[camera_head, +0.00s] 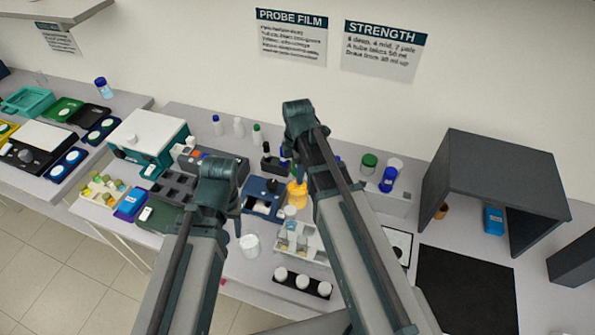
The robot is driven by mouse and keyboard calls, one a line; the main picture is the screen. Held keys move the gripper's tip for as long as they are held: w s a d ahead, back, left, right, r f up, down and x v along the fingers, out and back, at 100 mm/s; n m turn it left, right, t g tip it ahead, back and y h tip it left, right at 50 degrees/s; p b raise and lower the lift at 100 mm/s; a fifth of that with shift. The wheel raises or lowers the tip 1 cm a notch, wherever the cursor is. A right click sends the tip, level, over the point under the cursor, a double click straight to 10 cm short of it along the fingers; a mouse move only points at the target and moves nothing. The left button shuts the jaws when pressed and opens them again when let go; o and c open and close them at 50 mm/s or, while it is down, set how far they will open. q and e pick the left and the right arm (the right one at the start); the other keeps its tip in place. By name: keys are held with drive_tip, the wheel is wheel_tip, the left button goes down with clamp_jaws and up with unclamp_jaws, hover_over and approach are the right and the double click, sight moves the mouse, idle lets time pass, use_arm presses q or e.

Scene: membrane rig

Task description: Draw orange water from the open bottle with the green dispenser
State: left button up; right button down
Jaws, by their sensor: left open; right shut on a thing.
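An orange bottle (297,194) stands on the middle bench, partly behind my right arm. Its opening and the water level cannot be made out. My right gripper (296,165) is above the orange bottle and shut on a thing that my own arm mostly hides. I cannot tell whether the held thing is the green dispenser or whether it touches the bottle. My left gripper (236,224) is open, to the left of the orange bottle and near a white round container (249,245). The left fingers are mostly hidden by the wrist.
A blue device (264,193) stands just left of the orange bottle. A clear rack with vials (291,243) and a black strip of white-capped jars (302,283) lie in front. Several small bottles line the wall. A grey hood (490,160) and bare black mat (465,295) lie right.

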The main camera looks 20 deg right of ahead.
wheel_tip(320, 180, up, 9)
drive_tip(key=p, duration=0.8)
drive_tip(key=shift+f, duration=0.15)
drive_tip(key=shift+r+p, duration=0.35)
drive_tip(key=shift+s, duration=0.2)
drive_tip(key=shift+w+f+b, duration=0.1)
drive_tip(key=shift+f+b, duration=0.3)
wheel_tip(320, 180, down, 9)
drive_tip(key=b, duration=0.9)
drive_tip(key=shift+r, duration=0.1)
